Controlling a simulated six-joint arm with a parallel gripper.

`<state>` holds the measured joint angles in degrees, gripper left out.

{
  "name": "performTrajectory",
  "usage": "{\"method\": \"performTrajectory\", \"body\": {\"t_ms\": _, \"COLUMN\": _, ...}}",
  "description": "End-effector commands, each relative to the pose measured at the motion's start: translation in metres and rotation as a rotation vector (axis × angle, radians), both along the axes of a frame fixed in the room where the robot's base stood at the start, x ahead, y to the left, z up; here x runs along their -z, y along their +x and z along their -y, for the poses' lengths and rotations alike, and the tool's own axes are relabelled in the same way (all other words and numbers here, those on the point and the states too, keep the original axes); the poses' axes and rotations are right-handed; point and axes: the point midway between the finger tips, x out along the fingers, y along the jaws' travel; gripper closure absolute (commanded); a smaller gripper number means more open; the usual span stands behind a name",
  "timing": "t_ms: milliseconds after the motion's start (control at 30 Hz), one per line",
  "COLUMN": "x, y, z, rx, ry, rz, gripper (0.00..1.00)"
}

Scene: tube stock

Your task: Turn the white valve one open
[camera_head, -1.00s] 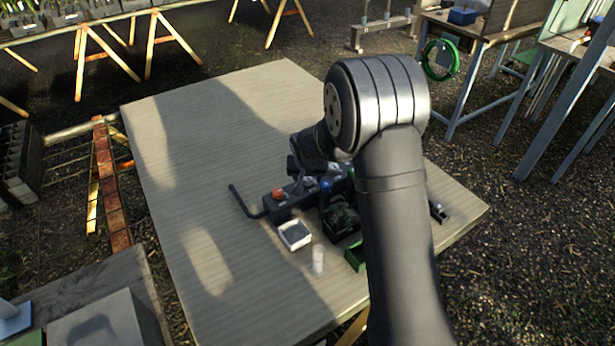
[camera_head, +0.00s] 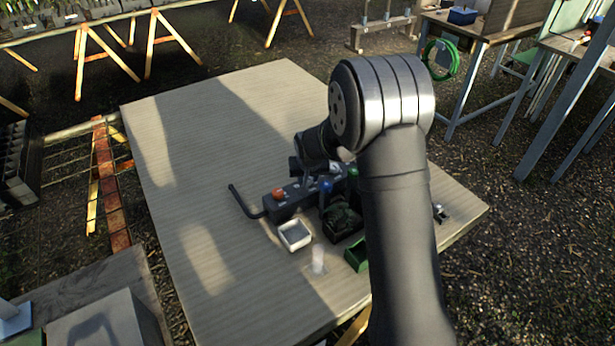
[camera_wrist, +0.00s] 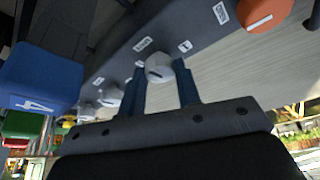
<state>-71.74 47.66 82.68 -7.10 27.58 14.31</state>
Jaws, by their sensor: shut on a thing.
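In the wrist view, a white valve knob (camera_wrist: 158,68) sits on the side of a dark grey manifold (camera_wrist: 110,45). My gripper (camera_wrist: 162,78) has one finger on each side of this knob and is shut on it. The small labels beside the knob are too blurred to read. More white knobs (camera_wrist: 110,97) sit further along the manifold to the left. In the head view, the manifold (camera_head: 268,208) lies on the table, and my arm hides the fingers and the held knob.
An orange knob (camera_wrist: 262,15) is at the manifold's end. A blue block (camera_wrist: 40,78) is close on the left. On the table (camera_head: 220,130) are a white tray (camera_head: 294,235), a green box (camera_head: 355,255) and a pale upright cylinder (camera_head: 318,260). The table's left side is clear.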

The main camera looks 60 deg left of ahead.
Motion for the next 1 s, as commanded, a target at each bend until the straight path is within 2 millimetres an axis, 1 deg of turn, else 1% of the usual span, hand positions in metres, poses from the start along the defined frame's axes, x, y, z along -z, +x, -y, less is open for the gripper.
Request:
{"method": "performTrajectory", "body": {"t_ms": 567, "x": 0.0001, "y": 0.0052, "z": 0.0011, "rx": -0.447, "ry": 0.001, "rz": -0.002, "gripper": 0.92}}
{"method": "performTrajectory", "body": {"t_ms": 1000, "x": 0.0002, "y": 0.0086, "z": -0.0001, "rx": -0.853, "ry": 0.002, "rz": -0.001, "gripper": 0.92}}
